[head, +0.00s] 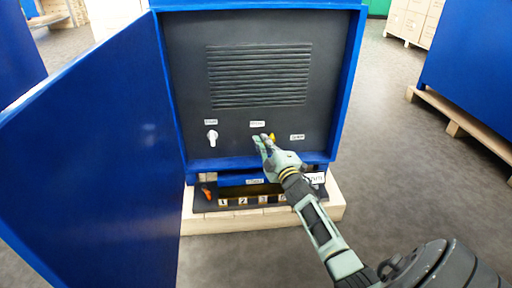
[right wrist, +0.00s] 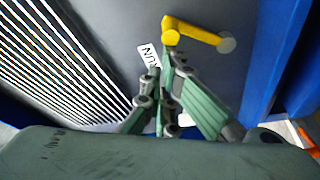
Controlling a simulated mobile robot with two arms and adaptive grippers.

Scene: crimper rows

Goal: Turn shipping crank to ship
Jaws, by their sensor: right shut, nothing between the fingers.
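A yellow crank (head: 272,137) sits on the dark panel of the blue cabinet; it also shows in the right wrist view (right wrist: 198,32) as an L-shaped handle with a grey round end. A label by it partly reads "RUN" (right wrist: 148,55). A white handle (head: 212,137) is to its left, under a small label too small to read. I cannot tell which is the shipping crank. My right gripper (head: 262,140) is shut and empty, its fingertips close to the yellow crank; contact is unclear. It also shows in the right wrist view (right wrist: 166,62). My left gripper is not in view.
The blue cabinet door (head: 90,150) stands open on the left. Louvres (head: 258,75) cover the upper panel. A ledge with number labels (head: 242,201) and an orange item (head: 206,191) lies below, on a pale wooden base (head: 200,226). Grey floor (head: 410,170) is clear on the right.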

